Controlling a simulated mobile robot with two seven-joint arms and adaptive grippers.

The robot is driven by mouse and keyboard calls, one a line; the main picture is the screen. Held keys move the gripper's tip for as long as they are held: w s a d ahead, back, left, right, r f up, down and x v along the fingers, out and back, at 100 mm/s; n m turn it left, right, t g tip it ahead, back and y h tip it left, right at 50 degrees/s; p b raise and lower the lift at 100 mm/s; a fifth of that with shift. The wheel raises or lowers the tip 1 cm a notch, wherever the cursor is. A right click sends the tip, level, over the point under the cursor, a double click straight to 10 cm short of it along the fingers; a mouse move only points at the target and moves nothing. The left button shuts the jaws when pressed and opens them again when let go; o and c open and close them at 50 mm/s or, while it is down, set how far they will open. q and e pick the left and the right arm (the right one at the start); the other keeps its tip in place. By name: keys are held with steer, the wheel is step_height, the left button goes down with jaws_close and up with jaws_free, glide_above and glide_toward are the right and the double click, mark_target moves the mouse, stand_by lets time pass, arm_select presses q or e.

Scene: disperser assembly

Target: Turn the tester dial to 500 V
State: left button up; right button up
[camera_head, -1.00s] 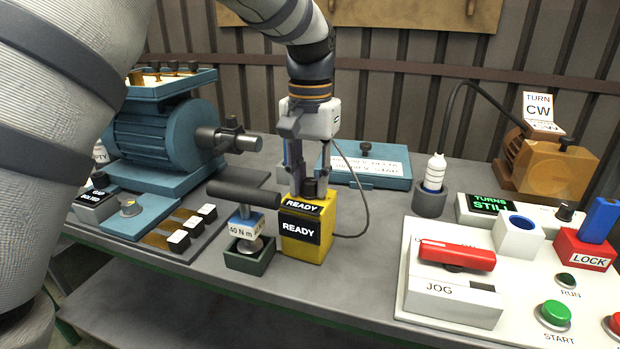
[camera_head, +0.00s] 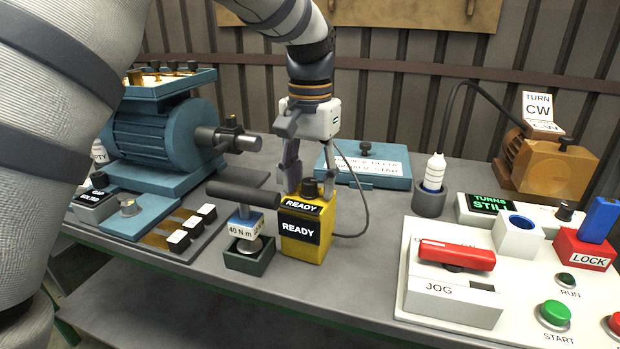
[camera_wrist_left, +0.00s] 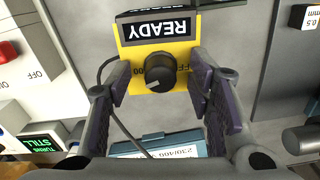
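The yellow tester (camera_head: 306,238) stands on the bench, with READY on its front and top labels. Its black dial (camera_head: 310,188) is on top. In the left wrist view the dial (camera_wrist_left: 160,79) shows a pale pointer mark; printing beside it is partly hidden, with "00" legible. My left gripper (camera_head: 309,190) points down over the tester. Its fingers are open on either side of the dial, apart from it; it also shows in the left wrist view (camera_wrist_left: 160,85). My right gripper is in no view.
A torque tool marked 40 N m (camera_head: 246,228) stands close left of the tester. A blue motor (camera_head: 165,135) is behind left. A blue-lidded box (camera_head: 375,167) lies behind, and a white control panel (camera_head: 415,300) is at right. A dark cable runs beside the tester.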

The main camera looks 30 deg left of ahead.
mark_target(310, 180)
arm_select(q)
step_height(310, 180, up, 12)
stand_by(0.4)
